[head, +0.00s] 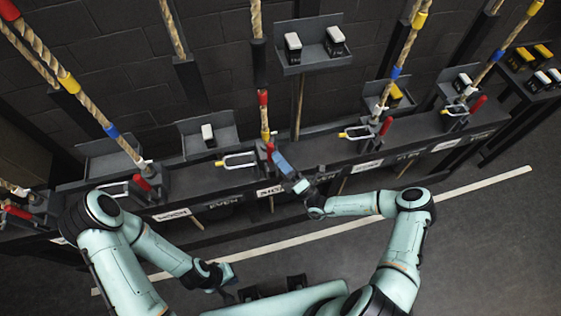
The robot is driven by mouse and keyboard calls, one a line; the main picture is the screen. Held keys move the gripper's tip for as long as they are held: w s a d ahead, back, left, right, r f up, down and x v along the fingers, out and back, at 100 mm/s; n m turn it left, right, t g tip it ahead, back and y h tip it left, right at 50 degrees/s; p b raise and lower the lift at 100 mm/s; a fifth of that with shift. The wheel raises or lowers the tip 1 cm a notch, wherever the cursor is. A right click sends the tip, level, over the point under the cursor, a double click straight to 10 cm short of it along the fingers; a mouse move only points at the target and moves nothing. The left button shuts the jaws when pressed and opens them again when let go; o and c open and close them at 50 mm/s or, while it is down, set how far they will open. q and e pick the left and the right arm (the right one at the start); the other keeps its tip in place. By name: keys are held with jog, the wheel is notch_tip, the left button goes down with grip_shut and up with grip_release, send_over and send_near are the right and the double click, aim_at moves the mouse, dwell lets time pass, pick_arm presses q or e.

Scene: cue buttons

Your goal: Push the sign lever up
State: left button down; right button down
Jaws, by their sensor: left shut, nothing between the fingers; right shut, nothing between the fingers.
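A row of rope-and-lever stations stands along a dark bench, with white name plates on its front. The plate (269,190) nearest my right gripper appears to read "SIGN", but is partly blurred. Just above it is a lever with a red handle (269,149), at the foot of a rope with red and yellow bands (264,112). My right gripper (278,155) is shut and empty, its tip right beside this red handle; I cannot tell if they touch. My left gripper (229,294) is shut and empty, low over the floor in front of the bench.
Other levers with red handles stand left (143,183) and right (386,126) along the bench. A raised tray (313,65) holds two white-topped blocks. Another tray (530,75) at the far right holds several blocks. The floor (480,230) in front is clear, with a white line.

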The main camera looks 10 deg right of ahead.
jog(key=shift+w+r, duration=0.1)
jog(key=shift+w, duration=0.15)
pick_arm(q)
jog(key=shift+w+r, duration=0.2)
jog(key=shift+w, duration=0.05)
pick_arm(e)
jog(key=shift+w+r, duration=0.1)
jog(key=shift+r, duration=0.1)
